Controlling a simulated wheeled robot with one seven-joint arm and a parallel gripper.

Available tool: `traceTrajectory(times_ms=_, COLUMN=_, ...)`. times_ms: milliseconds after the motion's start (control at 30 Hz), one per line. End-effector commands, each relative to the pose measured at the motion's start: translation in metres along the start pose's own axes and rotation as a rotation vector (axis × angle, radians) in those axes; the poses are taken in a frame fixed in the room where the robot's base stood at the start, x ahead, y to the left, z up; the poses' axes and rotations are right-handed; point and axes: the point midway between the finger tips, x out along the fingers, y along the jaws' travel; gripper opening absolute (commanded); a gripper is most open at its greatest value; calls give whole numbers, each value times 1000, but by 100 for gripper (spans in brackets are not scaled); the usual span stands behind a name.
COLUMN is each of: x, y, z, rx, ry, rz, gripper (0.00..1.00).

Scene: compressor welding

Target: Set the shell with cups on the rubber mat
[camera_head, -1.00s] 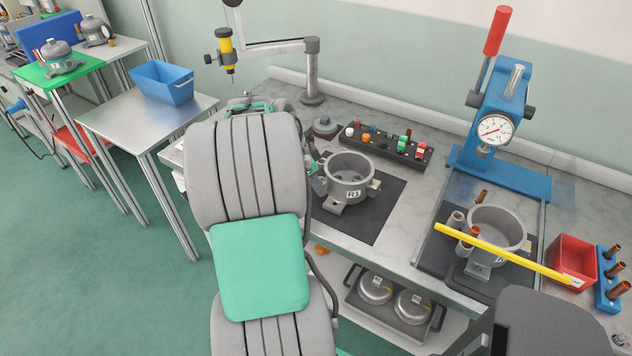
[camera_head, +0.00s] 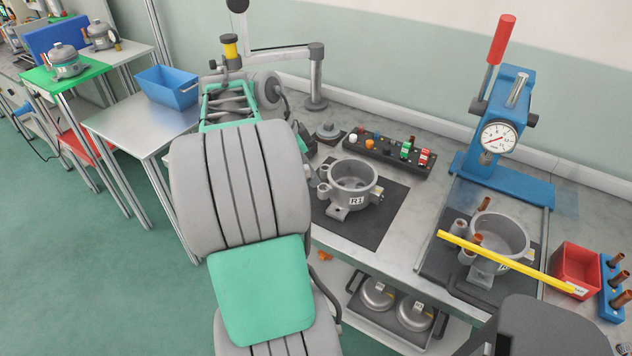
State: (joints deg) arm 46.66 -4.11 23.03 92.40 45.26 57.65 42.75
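The grey shell marked R1 (camera_head: 355,187) stands upright on the black rubber mat (camera_head: 380,220) on the workbench. Small round cups or lugs (camera_head: 324,190) show at its left side, partly against my arm's edge. A second grey shell (camera_head: 497,240) with copper stubs stands on another dark mat under the blue press. My gripper (camera_head: 300,138) is mostly hidden behind my large grey and teal arm, up and left of the R1 shell. A gap shows between it and the shell. Its fingers cannot be made out.
A yellow bar (camera_head: 510,264) crosses in front of the second shell. The blue press (camera_head: 505,130) stands behind it. A button box (camera_head: 390,150) lies behind the R1 shell. A red bin (camera_head: 576,268) and blue rack (camera_head: 612,285) are at right. A blue bin (camera_head: 167,87) sits on the left table.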

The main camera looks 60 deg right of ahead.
Motion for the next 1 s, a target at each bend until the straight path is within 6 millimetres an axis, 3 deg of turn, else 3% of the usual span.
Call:
traceTrajectory(times_ms=100, x=-24, y=-1, z=0, rx=-2, ry=0, rz=-1, gripper=50)
traceTrajectory(times_ms=267, x=-34, y=0, z=0, rx=-1, ry=0, rz=1, gripper=50)
traceTrajectory(times_ms=367, x=-42, y=-2, z=15, rx=-85, ry=-7, rz=-27, gripper=50)
traceTrajectory(times_ms=467, x=-67, y=-4, z=75, rx=-411, ry=-25, rz=-133, gripper=50)
traceTrajectory(times_ms=533, x=-91, y=8, z=141, rx=-768, ry=-39, rz=-250, gripper=50)
traceTrajectory(times_ms=600, x=-110, y=37, z=211, rx=-1152, ry=-47, rz=-382, gripper=50)
traceTrajectory(times_ms=700, x=-126, y=97, z=291, rx=-1635, ry=-50, rz=-559, gripper=50)
traceTrajectory(times_ms=833, x=-128, y=165, z=346, rx=-2038, ry=-50, rz=-718, gripper=50)
traceTrajectory(times_ms=900, x=-126, y=182, z=357, rx=-2134, ry=-50, rz=-759, gripper=50)
traceTrajectory(times_ms=1000, x=-125, y=189, z=361, rx=-2171, ry=-51, rz=-772, gripper=50)
